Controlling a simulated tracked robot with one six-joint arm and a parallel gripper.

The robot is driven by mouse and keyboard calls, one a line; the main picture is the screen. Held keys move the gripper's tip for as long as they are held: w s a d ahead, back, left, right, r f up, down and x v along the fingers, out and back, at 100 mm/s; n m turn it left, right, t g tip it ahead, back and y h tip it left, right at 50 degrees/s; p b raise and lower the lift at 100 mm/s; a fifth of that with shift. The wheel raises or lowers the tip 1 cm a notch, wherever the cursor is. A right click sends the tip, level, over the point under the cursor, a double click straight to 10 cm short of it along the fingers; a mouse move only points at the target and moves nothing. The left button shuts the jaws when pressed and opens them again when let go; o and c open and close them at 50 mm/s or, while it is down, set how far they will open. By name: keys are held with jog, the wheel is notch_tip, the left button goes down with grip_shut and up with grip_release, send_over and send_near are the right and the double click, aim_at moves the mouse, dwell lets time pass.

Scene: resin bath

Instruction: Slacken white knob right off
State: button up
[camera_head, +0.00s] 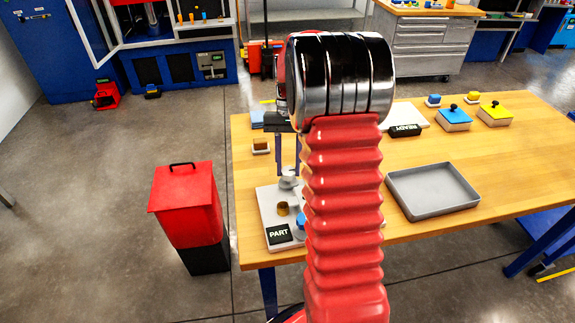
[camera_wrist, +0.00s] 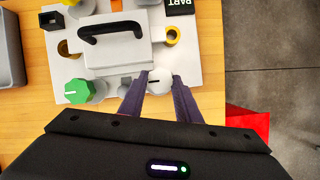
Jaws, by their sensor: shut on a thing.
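The white knob (camera_wrist: 160,78) stands at the edge of the white block with a black handle (camera_wrist: 118,55) in the wrist view. My gripper (camera_wrist: 161,83) is shut on the knob, one finger on each side. In the head view my gripper (camera_head: 288,172) points down at the white knob (camera_head: 289,183), on the light base plate marked PART (camera_head: 265,200). A green knob (camera_wrist: 78,91) sits on the block's other side in the wrist view. My arm hides much of the plate in the head view.
A brass ring (camera_wrist: 172,35) and a black square socket (camera_wrist: 52,19) are on the plate. A grey tray (camera_head: 432,190) lies right of my arm on the wooden table (camera_head: 500,160). A red bin (camera_head: 185,205) stands on the floor at left.

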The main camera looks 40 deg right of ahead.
jog(key=shift+w+r, duration=0.1)
jog(key=shift+w, duration=0.1)
jog(key=o, duration=1.1)
jog(key=shift+c, duration=0.2)
jog(key=shift+s, duration=0.1)
jog(key=v, duration=1.3)
jog(key=shift+r, duration=0.25)
